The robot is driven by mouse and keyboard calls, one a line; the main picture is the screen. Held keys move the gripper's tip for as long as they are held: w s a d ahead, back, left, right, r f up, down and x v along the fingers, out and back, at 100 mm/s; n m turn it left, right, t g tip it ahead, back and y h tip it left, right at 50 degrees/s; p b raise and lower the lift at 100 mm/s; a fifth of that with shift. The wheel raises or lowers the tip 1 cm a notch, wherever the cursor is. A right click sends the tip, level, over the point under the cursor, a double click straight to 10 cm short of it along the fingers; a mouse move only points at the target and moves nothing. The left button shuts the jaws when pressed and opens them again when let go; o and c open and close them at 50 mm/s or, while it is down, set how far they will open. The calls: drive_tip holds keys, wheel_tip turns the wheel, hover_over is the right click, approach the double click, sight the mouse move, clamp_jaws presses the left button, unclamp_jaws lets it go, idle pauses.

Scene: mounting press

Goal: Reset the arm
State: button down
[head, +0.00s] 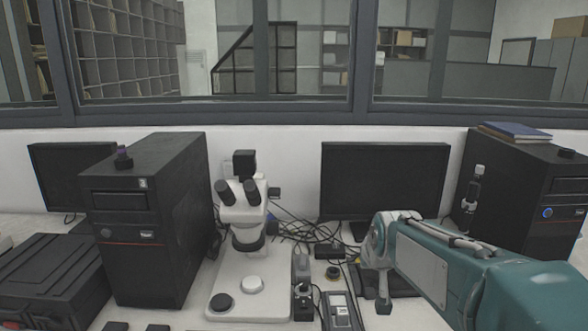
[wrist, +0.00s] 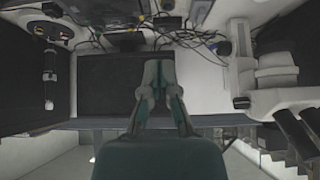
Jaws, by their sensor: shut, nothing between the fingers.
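My arm, teal with grey joints, reaches in from the right edge in the head view, over the desk in front of the monitor (head: 385,180). My gripper (wrist: 159,68) is in the middle of the wrist view, with its fingers together and nothing between them. It appears above the desk, apart from the things around it. In the head view I cannot make out the fingertips.
A white microscope (head: 243,215) stands left of my arm; it is at the right in the wrist view (wrist: 275,85). Black computer towers (head: 160,220) (head: 545,195) stand on both sides. Cables (head: 310,235) and small devices (head: 338,310) lie between microscope and arm.

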drive_tip(key=s+f+g, duration=0.2)
drive_tip(key=s+f, duration=0.1)
drive_tip(key=s, duration=2.3)
drive_tip(key=shift+s, duration=0.2)
